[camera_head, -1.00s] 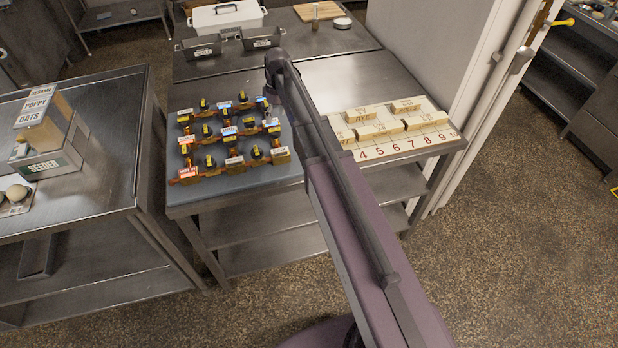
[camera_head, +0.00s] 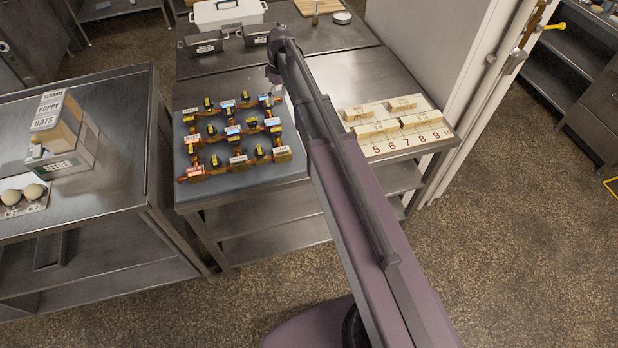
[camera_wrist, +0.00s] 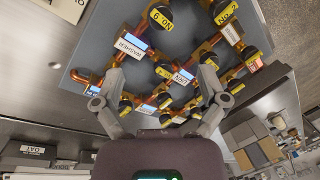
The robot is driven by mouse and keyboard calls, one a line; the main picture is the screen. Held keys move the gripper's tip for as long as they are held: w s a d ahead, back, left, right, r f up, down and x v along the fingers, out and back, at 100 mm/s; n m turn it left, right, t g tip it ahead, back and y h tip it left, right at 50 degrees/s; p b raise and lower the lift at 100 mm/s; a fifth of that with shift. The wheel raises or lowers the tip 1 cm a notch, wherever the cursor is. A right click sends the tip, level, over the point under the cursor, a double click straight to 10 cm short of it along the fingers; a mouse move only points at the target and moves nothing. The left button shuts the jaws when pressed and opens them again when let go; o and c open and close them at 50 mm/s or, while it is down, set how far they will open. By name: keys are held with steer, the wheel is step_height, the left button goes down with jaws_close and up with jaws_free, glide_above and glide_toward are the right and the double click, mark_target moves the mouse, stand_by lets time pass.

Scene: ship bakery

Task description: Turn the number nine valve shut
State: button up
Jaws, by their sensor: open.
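The valve board (camera_head: 230,187) is a grey slab with copper pipes and several black valves with yellow labels, on the steel table. In the wrist view the board (camera_wrist: 102,38) lies ahead of my gripper. A black valve with a yellow label (camera_wrist: 161,17) that seems to read No. 9 is at the top middle, beyond the fingertips. My gripper (camera_wrist: 160,82) is open, its fingers apart over nearer valves and pipes, with nothing visibly held.
A valve labelled No. 2 (camera_wrist: 227,13) and a WASHER label (camera_wrist: 130,47) are close by. A numbered board with wooden blocks (camera_head: 405,145) lies right of my arm. Dark bins (camera_head: 203,45) stand behind the valves. A seeder box (camera_head: 70,160) is on the left table.

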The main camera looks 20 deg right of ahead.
steer(key=s+d+f+m+b, duration=0.1)
steer(key=s+f+m+b, duration=0.3)
steer(key=s, duration=0.9)
steer(key=s+d+f+m+t+h+b, duration=0.1)
steer(key=s+f+m+b, duration=0.4)
steer(key=s+f+b, duration=0.4)
steer(key=s, duration=0.4)
steer(key=shift+s+d+f+t+h, duration=0.2)
steer(key=shift+d+t+h, duration=0.1)
steer(key=shift+d, duration=0.1)
stand_by(1.7)
